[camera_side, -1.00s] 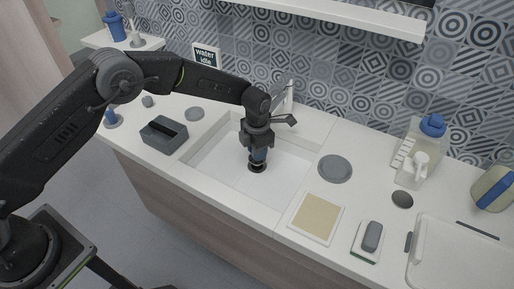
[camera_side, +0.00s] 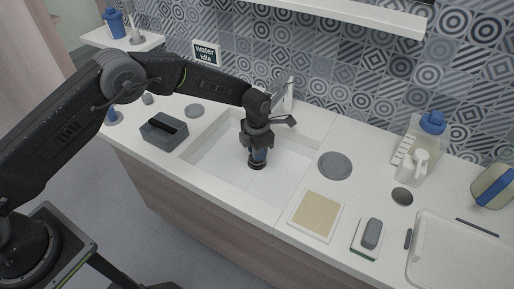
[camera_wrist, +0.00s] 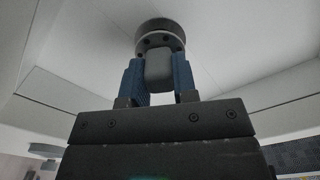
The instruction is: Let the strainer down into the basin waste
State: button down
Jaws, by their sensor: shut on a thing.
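My gripper (camera_wrist: 160,82) has its two blue fingers closed on the grey knob of the strainer (camera_wrist: 162,36), a dark round piece with small holes in its side. In the side view my gripper (camera_side: 258,152) points down inside the white basin (camera_side: 209,151), with the strainer (camera_side: 257,165) at its tip, close to the basin floor. The basin waste is hidden under the strainer. I cannot tell whether the strainer is inside the waste or just above it.
A tap (camera_side: 289,95) stands behind the basin. A dark caddy (camera_side: 163,132) is at its left, a grey disc (camera_side: 335,166) at its right. A framed tan pad (camera_side: 318,215), a grey block (camera_side: 372,235) and a clear jug (camera_side: 425,145) stand farther right.

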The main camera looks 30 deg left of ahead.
jog(key=shift+f, duration=0.7)
jog(key=shift+f, duration=0.15)
jog(key=c, duration=0.8)
grip_release()
notch_tip(320, 180, up, 18)
jog(key=shift+f, duration=0.1)
dwell(0.5)
